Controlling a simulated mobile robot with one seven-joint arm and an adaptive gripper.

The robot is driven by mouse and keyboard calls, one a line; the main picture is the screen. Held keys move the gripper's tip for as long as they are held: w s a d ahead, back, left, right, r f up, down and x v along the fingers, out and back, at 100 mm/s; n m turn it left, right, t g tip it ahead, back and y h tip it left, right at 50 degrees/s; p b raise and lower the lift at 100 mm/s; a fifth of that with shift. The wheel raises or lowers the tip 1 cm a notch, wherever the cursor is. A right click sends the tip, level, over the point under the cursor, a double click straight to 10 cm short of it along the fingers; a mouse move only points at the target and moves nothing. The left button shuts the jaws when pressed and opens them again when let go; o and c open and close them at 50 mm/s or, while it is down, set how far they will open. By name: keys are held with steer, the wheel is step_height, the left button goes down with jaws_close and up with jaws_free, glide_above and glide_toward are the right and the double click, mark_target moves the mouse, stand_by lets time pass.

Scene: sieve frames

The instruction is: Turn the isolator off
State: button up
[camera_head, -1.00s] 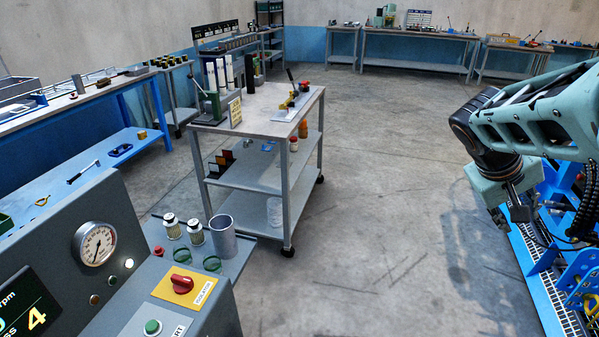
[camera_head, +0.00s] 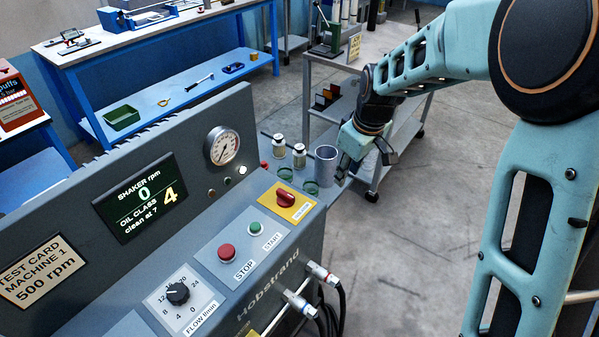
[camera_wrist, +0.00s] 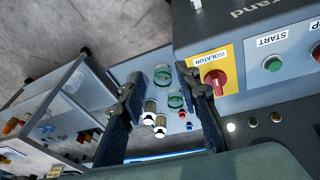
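The isolator is a red rotary knob (camera_head: 286,198) on a yellow plate at the right end of the grey machine panel. In the wrist view the knob (camera_wrist: 215,80) is right of my fingers, with its ISOLATOR label above it. My gripper (camera_head: 365,168) hangs beyond and to the right of the knob in the head view, apart from it. In the wrist view my gripper (camera_wrist: 160,75) has its two fingers spread, with nothing between them in contact. The panel display (camera_head: 141,194) reads shaker rpm 0, oil class 4, clean at 7.
A green START button (camera_head: 255,228) and red STOP button (camera_head: 227,253) are near the knob. A trolley (camera_head: 345,62) stands behind my arm. Hoses plug into the panel front.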

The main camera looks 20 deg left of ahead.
mark_target(286, 193)
steer(key=s+a+f+n+g+y, duration=0.1)
steer(key=s+a+n+y, duration=0.15)
steer(key=a, duration=0.95)
steer(key=shift+m, duration=0.35)
steer(key=p+x, duration=0.1)
steer(key=x, duration=0.9)
steer(key=shift+f, duration=0.15)
jaws_close()
